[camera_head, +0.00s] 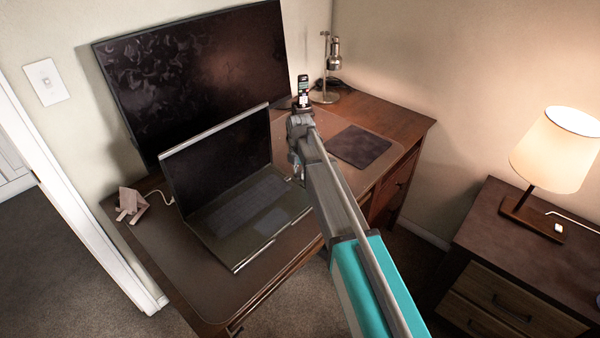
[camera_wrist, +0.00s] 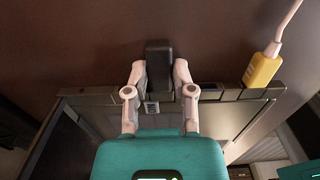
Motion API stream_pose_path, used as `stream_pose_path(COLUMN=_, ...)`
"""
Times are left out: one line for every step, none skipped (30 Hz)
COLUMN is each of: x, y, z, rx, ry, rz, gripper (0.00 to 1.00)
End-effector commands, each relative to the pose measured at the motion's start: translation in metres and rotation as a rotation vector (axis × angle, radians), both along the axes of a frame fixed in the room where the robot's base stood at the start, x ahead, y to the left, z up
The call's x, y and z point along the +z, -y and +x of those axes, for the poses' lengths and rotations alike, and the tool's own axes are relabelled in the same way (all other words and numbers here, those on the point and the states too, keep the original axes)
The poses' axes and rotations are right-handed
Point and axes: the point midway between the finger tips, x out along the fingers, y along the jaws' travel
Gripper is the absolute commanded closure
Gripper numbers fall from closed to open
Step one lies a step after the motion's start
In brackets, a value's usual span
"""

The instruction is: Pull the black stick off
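The laptop (camera_head: 255,195) stands open on the desk blotter, in front of a large dark monitor. In the wrist view the black stick (camera_wrist: 158,62) juts out from the laptop's side edge (camera_wrist: 95,98), over the dark brown surface. My gripper (camera_wrist: 159,75) has one finger on each side of the stick, and both fingertips look pressed against it. The stick still meets the laptop's edge, as far as I see. In the head view my gripper (camera_head: 298,150) is at the laptop's right side, and the stick is hidden there.
A yellow plug (camera_wrist: 261,69) with a white cable sits at the same laptop edge, right of my gripper. A phone (camera_head: 303,86), a metal desk lamp (camera_head: 334,62) and a dark pad (camera_head: 360,146) are farther back. A small faceted figure (camera_head: 131,204) stands left.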

Motion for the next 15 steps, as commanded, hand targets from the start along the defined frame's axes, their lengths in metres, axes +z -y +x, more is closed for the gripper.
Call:
stream_pose_path(x=0.0000, y=0.0001, z=0.0001, rx=0.000, ry=0.000, rz=0.000, gripper=0.86)
stream_pose_path(x=0.0000, y=0.0001, z=0.0001, rx=0.000, ry=0.000, rz=0.000, gripper=0.92)
stream_pose_path(x=0.0000, y=0.0001, z=0.0000, rx=0.000, ry=0.000, rz=0.000, gripper=0.99)
stream_pose_path(x=0.0000, y=0.0001, z=0.0000, rx=0.000, ry=0.000, rz=0.000, gripper=1.00)
stream_pose_path(x=0.0000, y=0.0001, z=0.0000, rx=0.000, ry=0.000, rz=0.000, gripper=1.00)
stream_pose_path(x=0.0000, y=0.0001, z=0.0000, rx=0.000, ry=0.000, rz=0.000, gripper=1.00)
stream_pose_path(x=0.0000, y=0.0002, z=0.0000, rx=0.000, ry=0.000, rz=0.000, gripper=1.00)
stream_pose_path(x=0.0000, y=0.0003, z=0.0002, rx=0.000, ry=0.000, rz=0.000, gripper=1.00)
stream_pose_path(x=0.0000, y=0.0003, z=0.0002, rx=0.000, ry=0.000, rz=0.000, gripper=1.00)
stream_pose_path(x=0.0000, y=0.0005, z=0.0005, rx=0.000, ry=0.000, rz=0.000, gripper=1.00)
stream_pose_path(x=0.0000, y=0.0008, z=0.0008, rx=0.000, ry=0.000, rz=0.000, gripper=1.00)
stream_pose_path(x=-0.0001, y=0.0011, z=0.0013, rx=-0.001, ry=0.000, rz=0.000, gripper=1.00)
stream_pose_path(x=-0.0001, y=0.0014, z=0.0018, rx=-0.001, ry=0.000, rz=0.000, gripper=1.00)
stream_pose_path(x=-0.0001, y=0.0019, z=0.0023, rx=-0.001, ry=0.000, rz=0.000, gripper=1.00)
stream_pose_path(x=0.0000, y=0.0024, z=0.0032, rx=-0.001, ry=0.000, rz=0.000, gripper=1.00)
